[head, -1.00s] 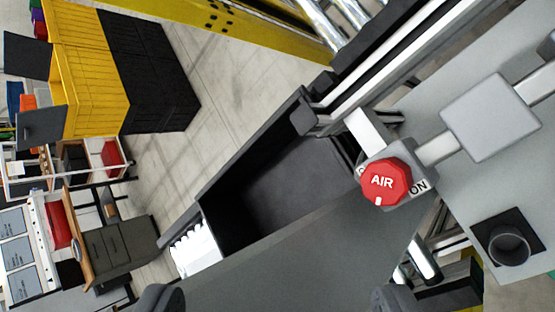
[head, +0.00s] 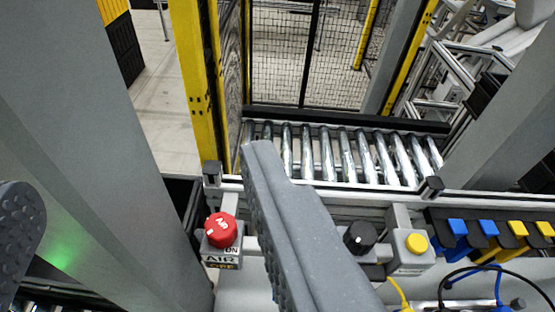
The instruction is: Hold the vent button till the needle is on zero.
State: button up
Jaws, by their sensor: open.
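A round yellow button (head: 416,243) sits on a small grey box, right of my gripper. The box's label is too small to read, so I cannot tell if this is the vent button. My gripper (head: 140,185) is open and empty, with one ridged grey finger at the left edge and the other across the middle. The right finger stands in front of the panel between a red AIR knob (head: 221,230) and a black knob (head: 360,237), hiding part of it. No gauge or needle shows in this view.
A roller conveyor (head: 340,155) runs behind the panel, with mesh fencing (head: 335,60) beyond. Blue and yellow fittings (head: 490,228) line a rack at the right. Yellow and black cables hang low right. A yellow post (head: 190,80) stands at the back left.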

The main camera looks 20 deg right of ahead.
aim_at(415, 244)
jog(key=z, duration=0.05)
jog(key=k, duration=1.15)
jog(key=z, duration=0.65)
jog(key=i, duration=1)
jog(key=u, duration=0.1)
